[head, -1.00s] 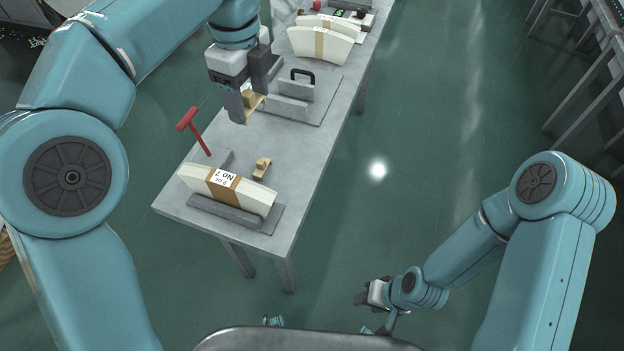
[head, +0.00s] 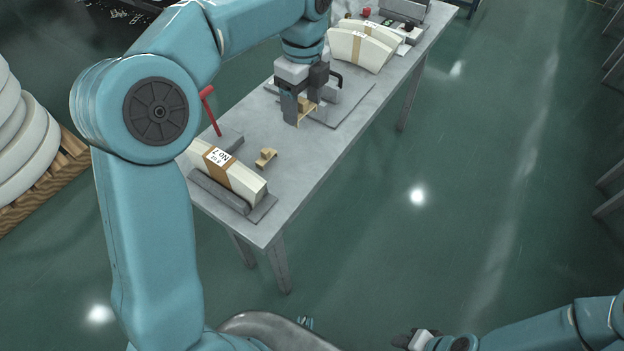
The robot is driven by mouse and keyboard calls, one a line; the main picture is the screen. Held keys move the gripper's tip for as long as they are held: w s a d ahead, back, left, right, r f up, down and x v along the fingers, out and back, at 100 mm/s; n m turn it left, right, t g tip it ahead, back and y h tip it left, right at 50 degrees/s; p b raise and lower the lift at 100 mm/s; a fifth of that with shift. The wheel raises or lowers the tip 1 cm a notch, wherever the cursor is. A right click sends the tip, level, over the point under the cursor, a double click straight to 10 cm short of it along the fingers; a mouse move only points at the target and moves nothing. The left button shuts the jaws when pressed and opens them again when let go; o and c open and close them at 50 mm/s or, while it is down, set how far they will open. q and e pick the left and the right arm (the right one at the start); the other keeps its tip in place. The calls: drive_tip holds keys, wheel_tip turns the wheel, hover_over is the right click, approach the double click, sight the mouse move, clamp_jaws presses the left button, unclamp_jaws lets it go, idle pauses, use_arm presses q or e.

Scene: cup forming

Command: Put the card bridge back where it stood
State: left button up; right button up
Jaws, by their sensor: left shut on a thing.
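My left gripper (head: 303,112) is above the table near the near edge of the grey plate with the black handle. It is shut on a small tan card bridge (head: 307,104), partly hidden by the fingers. A second small tan stepped piece (head: 267,157) lies on the table, closer to me and apart from the gripper. My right gripper (head: 416,339) is low at the bottom edge, away from the table; its jaws are too small to read.
A cream stack with a brown band and label (head: 236,178) rests in a grey holder at the table's near end. More banded cream stacks (head: 360,48) are farther back. Bare tabletop (head: 305,160) lies between.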

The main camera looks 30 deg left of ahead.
use_arm(q)
drive_tip(key=shift+s+a+f, duration=0.2)
drive_tip(key=shift+a+f, duration=0.3)
drive_tip(key=shift+a, duration=0.15)
drive_tip(key=shift+n, duration=0.3)
drive_tip(key=f, duration=0.5)
drive_tip(key=a+f+b, duration=0.1)
drive_tip(key=f, duration=0.4)
drive_tip(key=f+b, duration=0.1)
drive_tip(key=f, duration=0.5)
drive_tip(key=shift+s+a, duration=0.1)
drive_tip(key=shift+a, duration=0.3)
wheel_tip(320, 180, down, 5)
drive_tip(key=shift+r, duration=0.15)
drive_tip(key=shift+d+r, duration=0.1)
use_arm(e)
wheel_tip(320, 180, down, 2)
drive_tip(key=shift+s+d+f, duration=0.1)
drive_tip(key=shift+d+f, duration=0.05)
drive_tip(key=shift+f, duration=0.1)
